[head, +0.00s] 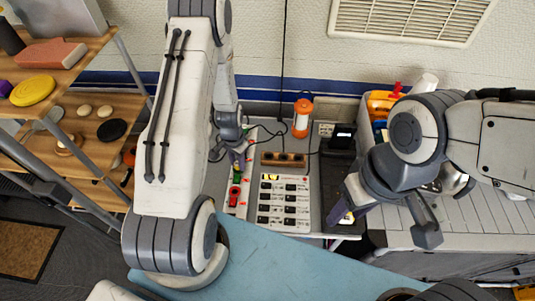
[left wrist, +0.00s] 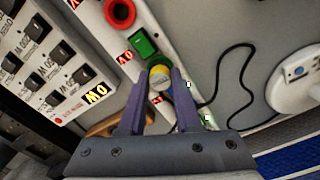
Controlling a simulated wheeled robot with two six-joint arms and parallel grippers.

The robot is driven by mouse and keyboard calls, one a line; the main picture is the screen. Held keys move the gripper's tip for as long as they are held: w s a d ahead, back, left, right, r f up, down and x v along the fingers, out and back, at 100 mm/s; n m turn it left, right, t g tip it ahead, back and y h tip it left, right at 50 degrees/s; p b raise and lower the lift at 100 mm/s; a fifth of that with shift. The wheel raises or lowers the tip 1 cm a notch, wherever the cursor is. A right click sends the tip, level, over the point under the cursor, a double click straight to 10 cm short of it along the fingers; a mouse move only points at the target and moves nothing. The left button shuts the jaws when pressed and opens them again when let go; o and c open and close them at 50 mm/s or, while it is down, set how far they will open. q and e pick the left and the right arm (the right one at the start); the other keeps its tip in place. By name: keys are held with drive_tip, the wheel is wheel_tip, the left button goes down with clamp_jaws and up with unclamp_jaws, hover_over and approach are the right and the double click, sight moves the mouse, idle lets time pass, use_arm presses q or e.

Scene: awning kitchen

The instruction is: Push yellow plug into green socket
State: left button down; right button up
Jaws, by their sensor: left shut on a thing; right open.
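My left gripper (head: 240,156) is over the socket strip in the head view. In the left wrist view its purple fingers (left wrist: 159,82) are shut on the yellow plug (left wrist: 160,75), a short cylinder with a pale end. In the head view, the plug is largely hidden by the gripper. My right gripper (head: 347,212) is open and empty over the right side of the bench.
A red round socket (left wrist: 119,12) lies beyond the green one on the strip. A panel of black switches (head: 285,203) stands to the right in the head view. A dark cable (left wrist: 235,75) curves near the plug. An orange-capped cylinder (head: 302,118) stands behind. Shelves (head: 98,120) are at left.

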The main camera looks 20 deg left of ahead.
sight(237, 163)
use_arm(q)
drive_tip(key=shift+f, duration=0.15)
idle(0.3)
drive_tip(key=shift+c, duration=1.4)
unclamp_jaws()
drive_tip(key=shift+r+p, duration=2.6)
drive_tip(key=shift+r, duration=0.95)
